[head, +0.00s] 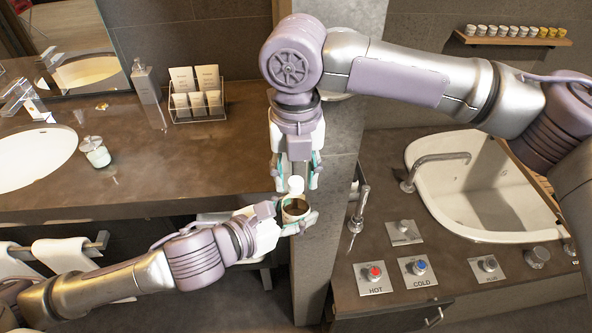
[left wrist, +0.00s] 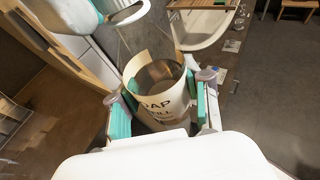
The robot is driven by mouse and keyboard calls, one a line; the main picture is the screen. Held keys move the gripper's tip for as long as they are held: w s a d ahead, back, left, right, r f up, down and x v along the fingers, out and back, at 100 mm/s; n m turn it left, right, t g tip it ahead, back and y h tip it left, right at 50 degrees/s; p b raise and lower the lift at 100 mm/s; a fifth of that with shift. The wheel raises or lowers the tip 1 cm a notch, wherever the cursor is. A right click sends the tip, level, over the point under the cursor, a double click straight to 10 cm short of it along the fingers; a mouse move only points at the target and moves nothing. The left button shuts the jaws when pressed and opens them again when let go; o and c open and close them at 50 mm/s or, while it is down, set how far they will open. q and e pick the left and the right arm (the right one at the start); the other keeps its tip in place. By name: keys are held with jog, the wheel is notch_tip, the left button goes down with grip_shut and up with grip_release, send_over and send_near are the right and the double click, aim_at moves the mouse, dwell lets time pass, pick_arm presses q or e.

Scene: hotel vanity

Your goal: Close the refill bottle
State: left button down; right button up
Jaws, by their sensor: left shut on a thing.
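The refill bottle (head: 295,210) is white with an open top and a dark brown inside. My left gripper (head: 283,226) is shut around its sides. In the left wrist view, the bottle (left wrist: 160,100) stands between the teal finger pads, with dark lettering on its front and its mouth uncovered. A small white cap-like piece (head: 296,185) shows just above the bottle's far rim; I cannot tell whether it is joined to the bottle. My right gripper (head: 296,180) points down from above, its fingers apart on either side of this piece.
The counter (head: 190,165) on the left carries a glass jar (head: 96,152), a tall bottle (head: 146,85) and a rack of cards (head: 197,100). A sink (head: 470,190) and hot and cold knobs are on the right. A grey pillar stands behind the grippers.

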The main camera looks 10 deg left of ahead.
grip_shut()
jog(key=shift+o, duration=1.5)
grip_release()
jog(key=shift+r, duration=0.1)
jog(key=shift+r, duration=2.2)
jog(key=o, duration=0.6)
jog(key=shift+c, duration=0.2)
